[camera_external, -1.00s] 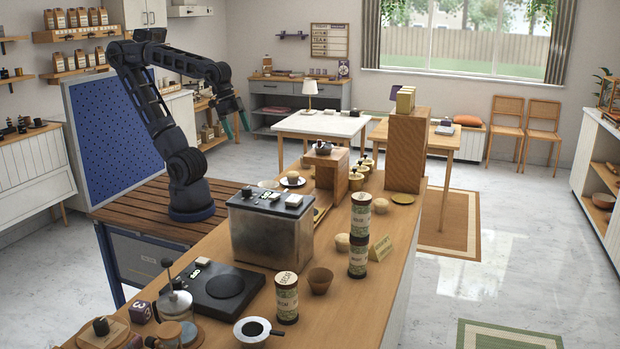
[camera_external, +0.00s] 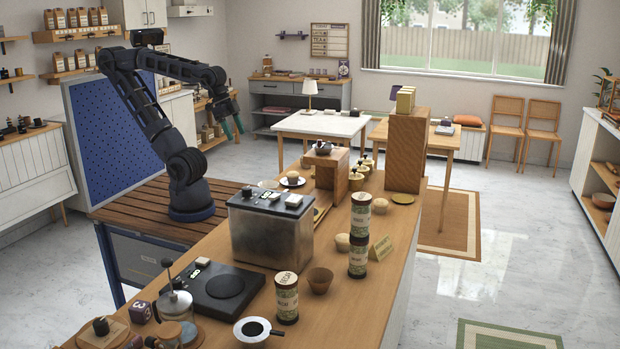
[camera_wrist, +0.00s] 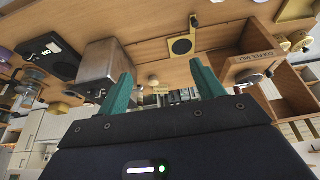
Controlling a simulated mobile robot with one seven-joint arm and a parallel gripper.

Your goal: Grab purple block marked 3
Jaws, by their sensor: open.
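My gripper (camera_external: 234,129) is open and empty, up in the air beyond the far left part of the counter, well away from the block. In the wrist view the gripper's green fingers (camera_wrist: 164,92) are spread apart with nothing between them. A purple patch shows at that view's left edge, but I cannot tell whether it is the block.
A metal-sided machine (camera_external: 270,235) and a black scale (camera_external: 222,288) stand on the counter. Patterned canisters (camera_external: 287,298), a cup (camera_external: 320,281) and a white bowl (camera_external: 252,331) stand nearby. A tall wooden box (camera_external: 405,150) stands farther back.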

